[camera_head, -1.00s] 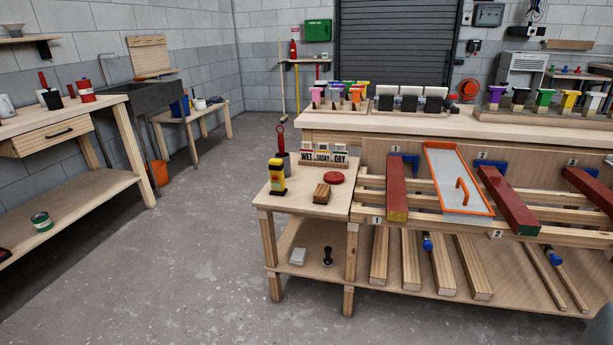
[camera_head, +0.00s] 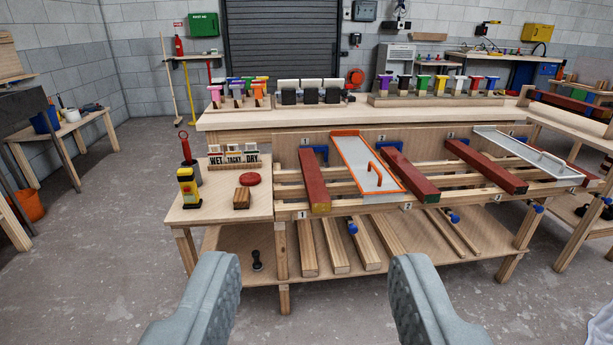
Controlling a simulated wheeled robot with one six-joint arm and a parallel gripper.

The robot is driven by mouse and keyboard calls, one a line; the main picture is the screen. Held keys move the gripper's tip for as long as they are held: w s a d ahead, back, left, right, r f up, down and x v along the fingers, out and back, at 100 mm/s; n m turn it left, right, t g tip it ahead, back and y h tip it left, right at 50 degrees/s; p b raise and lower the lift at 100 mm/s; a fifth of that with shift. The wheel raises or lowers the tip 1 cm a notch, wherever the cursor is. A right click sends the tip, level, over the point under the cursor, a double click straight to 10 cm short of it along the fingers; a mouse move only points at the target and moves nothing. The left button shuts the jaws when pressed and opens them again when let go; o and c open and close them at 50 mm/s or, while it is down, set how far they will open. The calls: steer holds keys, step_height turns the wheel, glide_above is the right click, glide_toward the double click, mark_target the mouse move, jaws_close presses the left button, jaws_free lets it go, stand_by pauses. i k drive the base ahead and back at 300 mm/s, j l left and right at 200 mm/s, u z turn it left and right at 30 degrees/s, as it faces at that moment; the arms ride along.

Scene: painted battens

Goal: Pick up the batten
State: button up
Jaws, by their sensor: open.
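Three red-painted battens lie on the slatted rack: one at slot 1 (camera_head: 313,180), one near slot 2 (camera_head: 408,176) and one farther right (camera_head: 486,166). The left batten shows a greenish-yellow front end, the middle one a green front end. Several bare wood battens (camera_head: 334,246) lie on the shelf below. I cannot tell which batten is meant. My gripper (camera_head: 318,275) shows as two grey padded fingers at the bottom of the view. It is open and empty, in front of the rack and apart from every batten.
A white panel with an orange rim (camera_head: 357,155) lies between the left and middle battens; a grey-rimmed tray (camera_head: 525,150) lies right. A small side table (camera_head: 225,207) holds a yellow device (camera_head: 188,188) and a WET/TACKY/DRY sign (camera_head: 234,162).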

mark_target(318, 197)
steer(key=i+l, duration=0.15)
steer(key=i, duration=0.3)
steer(key=i+l+u, duration=0.15)
steer(key=i, duration=0.35)
steer(key=i+l, duration=0.2)
steer(key=i, duration=0.25)
steer(key=i+l+u, duration=0.1)
steer(key=i, duration=0.35)
steer(key=l, duration=0.1)
